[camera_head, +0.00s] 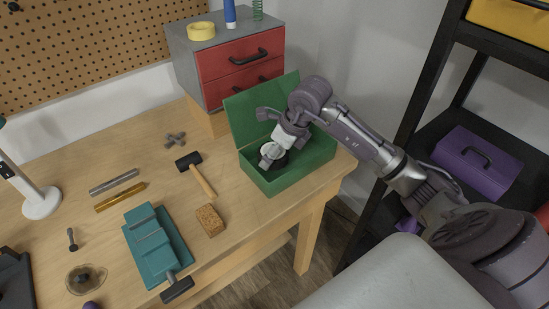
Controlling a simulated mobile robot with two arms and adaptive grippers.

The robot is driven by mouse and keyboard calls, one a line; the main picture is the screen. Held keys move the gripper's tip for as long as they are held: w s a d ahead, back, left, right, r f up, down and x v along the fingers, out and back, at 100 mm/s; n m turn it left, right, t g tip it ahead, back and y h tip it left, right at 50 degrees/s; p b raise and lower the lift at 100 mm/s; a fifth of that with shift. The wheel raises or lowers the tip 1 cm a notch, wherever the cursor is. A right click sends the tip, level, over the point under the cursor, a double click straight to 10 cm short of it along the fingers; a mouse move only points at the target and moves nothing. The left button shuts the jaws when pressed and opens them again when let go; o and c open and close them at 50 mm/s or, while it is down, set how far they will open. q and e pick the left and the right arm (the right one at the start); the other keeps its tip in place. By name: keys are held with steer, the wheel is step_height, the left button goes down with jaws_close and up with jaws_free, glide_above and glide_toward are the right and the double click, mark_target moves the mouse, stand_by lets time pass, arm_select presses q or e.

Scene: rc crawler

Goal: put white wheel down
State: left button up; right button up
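An open green box (290,180) stands near the right end of the wooden table, its lid tilted up at the back. A small wheel-like thing with pale and dark parts (271,153) shows inside the box, near its left side; it looks like the white wheel. My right gripper (277,137) reaches into the box from the right, directly at this wheel. The fingers are small and partly overlap the wheel, so I cannot tell whether they grip it or only touch it. My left gripper is not in view.
A hammer (196,174), a brown sponge-like block (210,220) and a teal vise (155,243) lie left of the box. A grey cabinet with red drawers (244,66) stands behind it. A dark shelf with a purple toolbox (477,165) is at right.

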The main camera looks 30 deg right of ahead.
step_height(320, 180, down, 3)
steer(key=shift+w+f+p, duration=0.1)
steer(key=shift+f+p, duration=0.1)
steer(key=shift+p, duration=0.4)
steer(key=shift+f, duration=0.4)
steer(key=shift+f, duration=0.1)
steer(key=o, duration=0.7)
steer(key=shift+f, duration=0.1)
steer(key=shift+o, duration=1.2)
